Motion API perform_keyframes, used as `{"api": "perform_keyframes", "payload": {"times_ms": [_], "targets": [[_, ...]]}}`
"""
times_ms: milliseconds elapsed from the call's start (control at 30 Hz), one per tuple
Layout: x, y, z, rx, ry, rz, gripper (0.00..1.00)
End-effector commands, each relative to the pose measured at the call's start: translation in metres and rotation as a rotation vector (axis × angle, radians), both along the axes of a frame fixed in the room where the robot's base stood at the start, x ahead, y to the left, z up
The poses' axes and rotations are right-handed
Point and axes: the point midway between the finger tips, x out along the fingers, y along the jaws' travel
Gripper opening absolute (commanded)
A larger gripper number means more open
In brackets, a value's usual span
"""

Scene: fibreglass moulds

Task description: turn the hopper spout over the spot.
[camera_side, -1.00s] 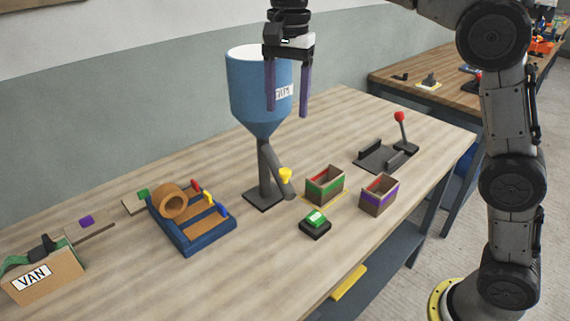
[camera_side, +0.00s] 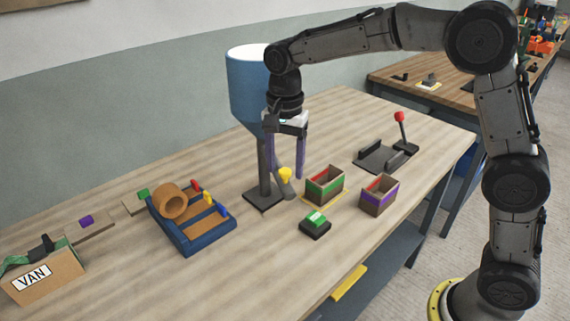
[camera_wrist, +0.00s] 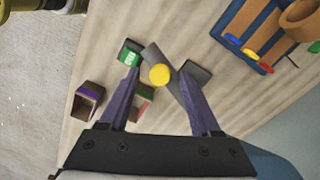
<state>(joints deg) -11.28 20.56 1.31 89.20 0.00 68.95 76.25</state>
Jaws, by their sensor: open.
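The blue hopper (camera_side: 246,92) stands upright, partly hidden by my arm. Its dark grey spout (camera_side: 286,191) slants down, with a yellow knob (camera_side: 285,174) near its lower end. The yellow spot (camera_side: 312,201) shows only as an edge under the green-banded box (camera_side: 324,186), just right of the spout's end. My gripper (camera_side: 286,172) points down, its purple fingers open on either side of the knob. The wrist view also shows the knob (camera_wrist: 160,75) between the open fingertips, over the spout (camera_wrist: 155,56). Whether the fingers touch it cannot be told.
A purple-banded box (camera_side: 379,195) stands right of the green-banded one. A green button (camera_side: 315,221) sits in front. A red-knobbed lever (camera_side: 400,130) is at right, a blue tape tray (camera_side: 205,237) at left. Free tabletop lies at front.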

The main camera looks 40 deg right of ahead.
Motion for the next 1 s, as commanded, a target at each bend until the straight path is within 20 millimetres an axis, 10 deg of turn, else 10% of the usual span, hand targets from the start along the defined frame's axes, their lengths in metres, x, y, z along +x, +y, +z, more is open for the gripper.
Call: {"api": "perform_keyframes", "payload": {"times_ms": [367, 700, 1000], "targets": [[0.0001, 0.0, -0.0047, 0.0, 0.0, 0.0, 0.62], [0.0001, 0.0, -0.0044, 0.0, -0.001, 0.0, 0.01], [0.0001, 0.0, -0.0041, 0.0, -0.001, 0.0, 0.0]]}}
